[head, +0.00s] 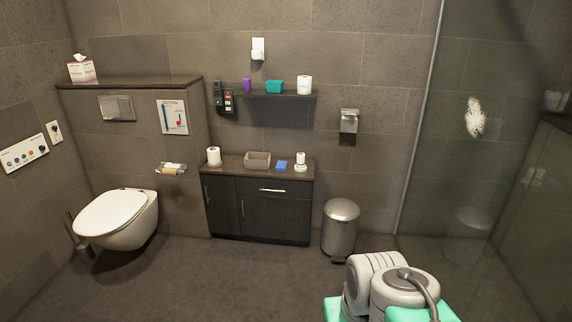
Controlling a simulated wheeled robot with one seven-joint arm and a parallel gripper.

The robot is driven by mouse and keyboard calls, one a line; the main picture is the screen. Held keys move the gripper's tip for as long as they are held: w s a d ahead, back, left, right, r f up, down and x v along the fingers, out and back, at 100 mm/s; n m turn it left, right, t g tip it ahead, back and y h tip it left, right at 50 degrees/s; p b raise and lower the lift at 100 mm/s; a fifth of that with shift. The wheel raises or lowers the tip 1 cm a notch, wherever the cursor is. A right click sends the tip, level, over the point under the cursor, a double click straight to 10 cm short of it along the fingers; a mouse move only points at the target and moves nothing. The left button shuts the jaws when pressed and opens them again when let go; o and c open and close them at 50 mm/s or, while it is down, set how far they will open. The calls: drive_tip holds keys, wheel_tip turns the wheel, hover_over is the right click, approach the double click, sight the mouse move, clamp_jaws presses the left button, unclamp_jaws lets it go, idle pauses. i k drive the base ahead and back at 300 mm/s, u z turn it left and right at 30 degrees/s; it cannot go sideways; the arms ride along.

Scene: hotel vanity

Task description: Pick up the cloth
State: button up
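A small flat blue thing (281,166) lies on the dark cabinet top (231,171), between a grey basket and a white roll on a stand. It may be the cloth, but it is too small to tell. A teal block-like thing (275,87) on the wall shelf could also be folded fabric; I cannot tell. Grey and teal parts of my own arm show at the bottom right, well short of the cabinet. My gripper's fingers are not in view.
A grey basket (257,160) and a white roll (214,156) stand left of the blue thing, another white roll (300,160) right. A steel bin (340,227) stands beside the cabinet. A toilet (117,217) is left, a glass panel (460,130) right. Floor before the cabinet is clear.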

sight(281, 166)
drive_tip(key=z, duration=0.2)
drive_tip(key=i, duration=2.05)
drive_tip(key=u, duration=0.5)
drive_tip(key=i, duration=1.2)
drive_tip(key=u, duration=1.35)
drive_tip(key=i, duration=0.75)
drive_tip(key=u, duration=0.5)
